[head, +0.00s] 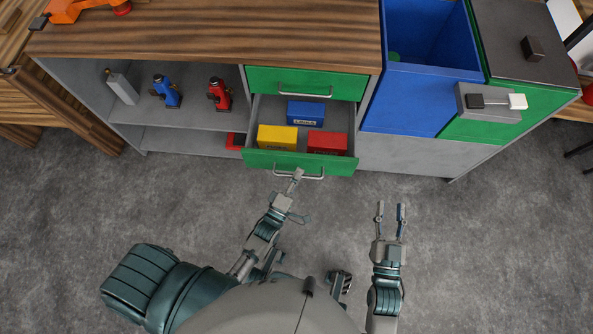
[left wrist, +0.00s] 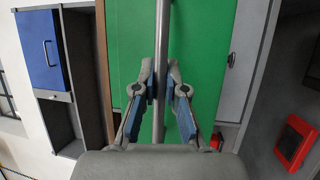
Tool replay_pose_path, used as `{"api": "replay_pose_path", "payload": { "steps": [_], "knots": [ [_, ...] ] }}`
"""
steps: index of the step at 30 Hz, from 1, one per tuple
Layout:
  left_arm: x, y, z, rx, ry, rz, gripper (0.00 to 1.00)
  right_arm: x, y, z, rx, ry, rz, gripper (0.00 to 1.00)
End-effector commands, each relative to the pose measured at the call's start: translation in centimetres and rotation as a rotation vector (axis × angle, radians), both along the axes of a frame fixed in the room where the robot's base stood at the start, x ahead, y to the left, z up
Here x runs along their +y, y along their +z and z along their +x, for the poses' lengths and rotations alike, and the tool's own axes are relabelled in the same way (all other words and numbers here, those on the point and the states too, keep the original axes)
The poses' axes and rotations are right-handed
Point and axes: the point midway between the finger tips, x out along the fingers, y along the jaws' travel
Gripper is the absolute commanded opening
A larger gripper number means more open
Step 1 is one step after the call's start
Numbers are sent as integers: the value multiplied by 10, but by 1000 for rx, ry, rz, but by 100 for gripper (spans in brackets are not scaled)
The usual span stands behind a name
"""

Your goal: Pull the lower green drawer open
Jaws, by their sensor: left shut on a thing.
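The lower green drawer (head: 258,159) is pulled out from the cabinet, and its inside shows from above. It holds a blue box (head: 306,113), a yellow box (head: 277,137) and a red box (head: 327,142). My left gripper (head: 297,175) is at the drawer's metal handle (head: 313,176). In the left wrist view, the left gripper's fingers (left wrist: 160,88) are shut around the handle bar (left wrist: 159,125), in front of the green drawer front (left wrist: 204,55). My right gripper (head: 391,208) is open and empty above the floor, right of the drawer.
The upper green drawer (head: 262,78) is shut. Open shelves (head: 190,119) with small red and blue figures stand to the left. A blue bin (head: 408,95) and a green one (head: 478,128) stand to the right. The grey floor (head: 200,205) before the cabinet is clear.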

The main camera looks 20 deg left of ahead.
Motion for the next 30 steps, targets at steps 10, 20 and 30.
{"api": "replay_pose_path", "payload": {
  "steps": [10, 20, 30],
  "knots": [
    [-4, -6, -2, 15, -8, 1, 37, 2, -1, 0, 0, 0, -2, 40],
    [0, -4, -7, 8, -5, -1, 37, 2, 1, -1, -2, 1, -2, 40],
    [5, -17, -74, 14, -7, 1, 37, 2, 1, -1, -2, 1, -2, 40]
  ]
}}
